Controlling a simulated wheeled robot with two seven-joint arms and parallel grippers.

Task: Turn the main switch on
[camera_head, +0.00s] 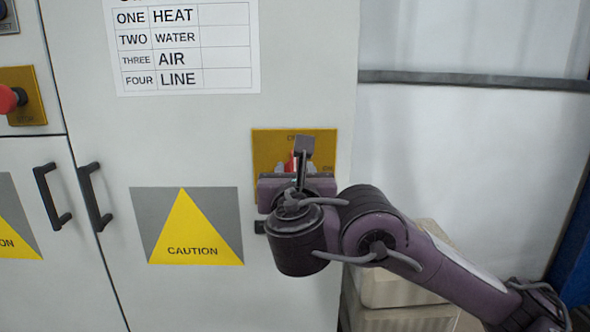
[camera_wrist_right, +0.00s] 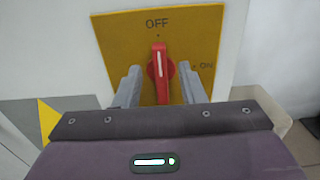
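The main switch is a red rotary handle (camera_wrist_right: 160,72) on a yellow plate (camera_wrist_right: 208,28) marked OFF at the top and ON at the right. Its handle stands upright, with its white line toward OFF. In the head view the plate (camera_head: 265,143) is on the cabinet door, and my right arm covers most of the handle. My right gripper (camera_wrist_right: 163,80) is open, with one finger on each side of the handle and a visible gap to each. The head view also shows my right gripper (camera_head: 298,165) in front of the plate. My left gripper is not in view.
The grey cabinet (camera_head: 200,140) carries a printed label sheet (camera_head: 225,55) and a yellow CAUTION sign (camera_head: 185,235). Black door handles (camera_head: 95,197) stick out at the left. A red button (camera_head: 8,99) is at the far left. Pale boxes (camera_head: 400,290) stand below my right arm.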

